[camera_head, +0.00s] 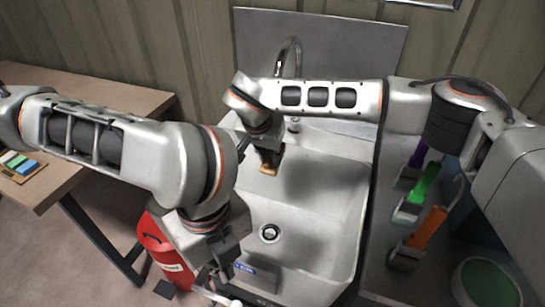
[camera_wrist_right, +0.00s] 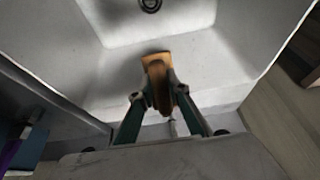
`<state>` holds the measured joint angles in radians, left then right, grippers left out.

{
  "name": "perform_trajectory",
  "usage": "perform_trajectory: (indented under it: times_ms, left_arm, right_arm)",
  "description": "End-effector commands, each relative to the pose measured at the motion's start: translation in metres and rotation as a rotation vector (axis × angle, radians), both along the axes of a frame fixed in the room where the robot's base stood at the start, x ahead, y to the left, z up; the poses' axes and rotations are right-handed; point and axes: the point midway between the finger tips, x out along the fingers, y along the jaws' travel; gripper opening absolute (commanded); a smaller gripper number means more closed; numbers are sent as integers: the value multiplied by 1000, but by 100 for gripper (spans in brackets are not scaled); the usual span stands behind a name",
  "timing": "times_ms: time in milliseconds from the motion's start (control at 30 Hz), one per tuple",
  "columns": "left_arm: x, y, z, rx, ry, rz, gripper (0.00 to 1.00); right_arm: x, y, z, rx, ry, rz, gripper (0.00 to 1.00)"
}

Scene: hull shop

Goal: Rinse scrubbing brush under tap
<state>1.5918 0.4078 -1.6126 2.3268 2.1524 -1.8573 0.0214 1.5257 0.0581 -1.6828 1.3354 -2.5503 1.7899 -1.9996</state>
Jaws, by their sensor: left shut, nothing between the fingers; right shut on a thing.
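The scrubbing brush shows as a tan wooden block in the head view (camera_head: 268,169) and in the right wrist view (camera_wrist_right: 155,65). My right gripper (camera_wrist_right: 161,93) is shut on it and holds it over the back part of the sink (camera_head: 335,190). The bristles are not visible. The curved metal tap (camera_head: 292,43) rises behind the sink, and my right arm hides its lower part. I cannot tell whether water runs. My left gripper (camera_head: 217,283) is shut and empty at the sink's front left edge.
A red bin (camera_head: 158,240) stands left of the sink, beside a wooden table (camera_head: 75,92). On the right are a green-handled tool (camera_head: 424,183), an orange-handled tool (camera_head: 429,228) and a round green-topped thing (camera_head: 487,283). The basin around the drain (camera_head: 269,233) is clear.

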Motion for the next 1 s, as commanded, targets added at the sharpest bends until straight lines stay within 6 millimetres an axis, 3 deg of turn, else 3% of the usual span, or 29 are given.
perform_trajectory:
  times_ms: [333,1000]
  left_arm:
    - [0,0,3,0,0,0,0]
    - [0,0,15,0,1,0,0]
  right_arm:
    - [-5,3,4,0,-1,2,0]
    - [-58,25,22,0,-2,3,0]
